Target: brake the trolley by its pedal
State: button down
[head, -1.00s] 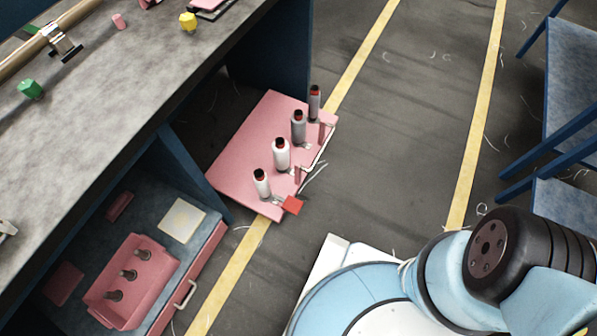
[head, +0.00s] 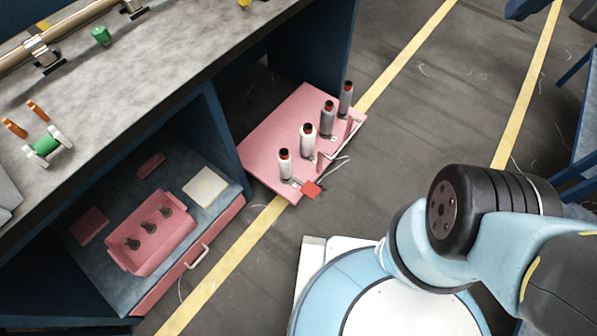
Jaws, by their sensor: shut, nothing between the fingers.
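The pink trolley (head: 272,140) stands low on the floor, partly under the bench beside a dark blue panel. Several bobbins stand upright along its right side; the nearest white bobbin (head: 285,165) is close to its front corner. A small red pedal (head: 311,190) sticks out at that front corner, just above the floor. My gripper is not in view; only links of my arm show at the lower right, apart from the trolley and the pedal.
An open drawer (head: 222,217) holds a pink tray (head: 112,251) with several dark pegs. The grey bench top (head: 180,60) carries spools and a metal rod. Yellow lines (head: 420,55) cross the dark floor, which is clear right of the trolley, with loose threads. Blue frames stand at the right edge.

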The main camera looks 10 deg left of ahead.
aim_at(310, 189)
jog(key=u, duration=0.9)
jog(key=k, duration=0.55)
jog(key=i, duration=0.6)
jog(key=z, duration=0.05)
